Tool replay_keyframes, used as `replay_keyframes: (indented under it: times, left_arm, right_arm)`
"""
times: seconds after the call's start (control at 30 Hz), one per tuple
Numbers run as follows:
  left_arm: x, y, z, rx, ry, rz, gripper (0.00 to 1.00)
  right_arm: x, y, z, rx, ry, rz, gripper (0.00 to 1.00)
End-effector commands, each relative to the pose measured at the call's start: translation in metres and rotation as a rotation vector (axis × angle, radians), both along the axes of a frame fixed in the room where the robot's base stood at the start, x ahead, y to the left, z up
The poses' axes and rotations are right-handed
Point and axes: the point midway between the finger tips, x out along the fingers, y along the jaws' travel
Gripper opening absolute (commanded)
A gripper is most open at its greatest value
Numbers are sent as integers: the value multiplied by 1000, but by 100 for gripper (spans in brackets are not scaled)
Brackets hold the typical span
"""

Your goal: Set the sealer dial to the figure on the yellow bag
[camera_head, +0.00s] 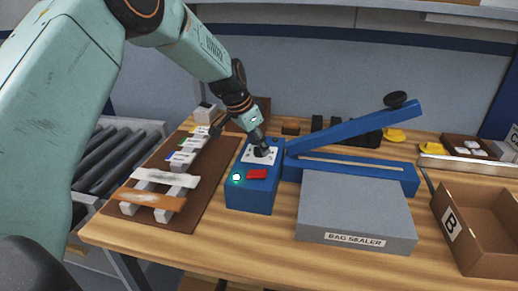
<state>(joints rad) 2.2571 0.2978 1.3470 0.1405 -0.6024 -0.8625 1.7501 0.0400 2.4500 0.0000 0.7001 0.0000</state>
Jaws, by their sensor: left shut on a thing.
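The bag sealer has a grey body (355,215) labelled "BAG SEALER" and a blue lever (350,130) raised to the right. A blue control box (250,198) stands at its left with a white dial plate (247,157), a red part (257,174) and a lit green lamp (236,177). My left gripper (263,151) reaches down onto the plate and is shut on the dial. The dial is mostly hidden by the fingers, so its setting cannot be read. No figure on a yellow bag is legible. My right gripper is out of view.
A brown board (204,201) at left carries a pale rack with small coloured tags. An open cardboard box (470,255) marked "B" is at right. Yellow items (395,135) and dark blocks sit behind the sealer. The wooden table's front strip (265,245) is clear.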

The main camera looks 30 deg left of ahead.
Motion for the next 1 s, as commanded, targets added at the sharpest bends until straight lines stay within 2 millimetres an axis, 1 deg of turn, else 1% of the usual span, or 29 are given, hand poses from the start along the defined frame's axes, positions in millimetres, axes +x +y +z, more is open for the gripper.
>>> replay_keyframes:
  times: [0.03, 0.2, 0.4, 0.67, 1.0]
  left_arm:
    - [-2, 0, -6, -3, 7, -43, 2]
    - [-1, 1, -5, -3, 7, -205, 2]
    - [0, 2, -5, -2, 8, -397, 2]
    - [1, 3, -4, -1, 9, -645, 2]
    - [3, 4, -3, 0, 10, -951, 2]
  right_arm:
    - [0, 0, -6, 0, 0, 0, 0]
    - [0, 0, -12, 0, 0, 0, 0]
    - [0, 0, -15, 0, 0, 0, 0]
    - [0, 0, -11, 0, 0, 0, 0]
    - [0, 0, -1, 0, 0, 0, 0]
